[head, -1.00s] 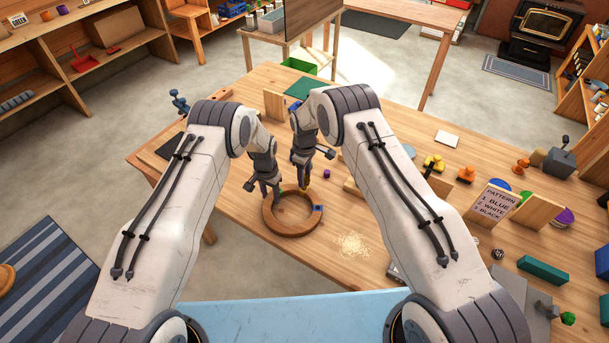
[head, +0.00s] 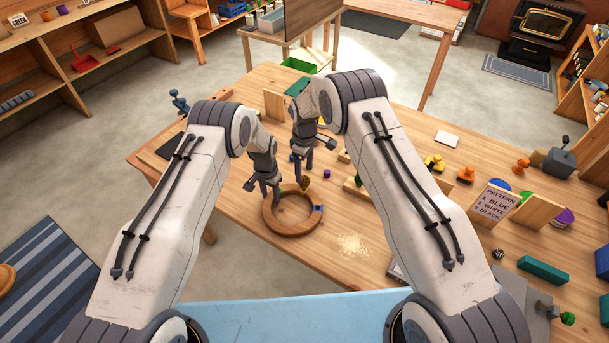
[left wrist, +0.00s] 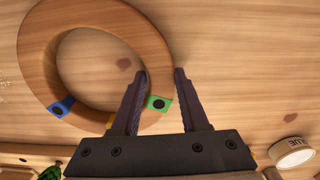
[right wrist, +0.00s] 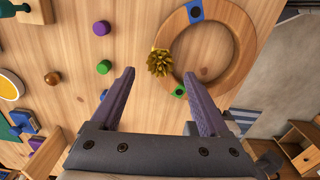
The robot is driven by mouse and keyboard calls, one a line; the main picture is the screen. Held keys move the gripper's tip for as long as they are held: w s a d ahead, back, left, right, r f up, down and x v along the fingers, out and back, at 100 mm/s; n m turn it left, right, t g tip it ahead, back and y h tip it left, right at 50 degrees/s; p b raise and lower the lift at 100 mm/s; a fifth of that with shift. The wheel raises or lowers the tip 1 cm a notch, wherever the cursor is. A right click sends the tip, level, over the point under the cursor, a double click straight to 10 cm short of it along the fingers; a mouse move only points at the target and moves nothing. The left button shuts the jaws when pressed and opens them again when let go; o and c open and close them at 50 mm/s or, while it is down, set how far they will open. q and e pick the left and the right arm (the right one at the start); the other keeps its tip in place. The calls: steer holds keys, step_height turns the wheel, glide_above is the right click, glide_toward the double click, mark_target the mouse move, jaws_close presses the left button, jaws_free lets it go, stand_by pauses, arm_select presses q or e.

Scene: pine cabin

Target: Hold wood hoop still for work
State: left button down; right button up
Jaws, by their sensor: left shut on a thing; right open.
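The round wood hoop (head: 290,232) lies on the table; its rim carries a blue tag (left wrist: 60,106) and a green tag (left wrist: 157,103). It also shows in the right wrist view (right wrist: 243,45). My left gripper (head: 266,196) is shut on the hoop's rim by the green tag, with one finger inside the ring and one outside. My right gripper (head: 303,170) is open and empty above the table, just behind the hoop. A gold, spiky bow-like piece (right wrist: 160,63) is at the hoop's rim, near the green tag; whether it is attached I cannot tell.
A purple peg (head: 327,173) and a green peg (right wrist: 104,67) stand near the hoop. Pale shavings (head: 353,244) lie to its right. A pattern sign (head: 491,204), stamps and blocks fill the table's right side. Bare table lies in front of the hoop.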

step_height(320, 180, up, 8)
stand_by(0.4)
arm_select(q)
steer(key=shift+c, duration=1.7)
jaws_free()
arm_select(e)
steer(key=shift+f, duration=0.1)
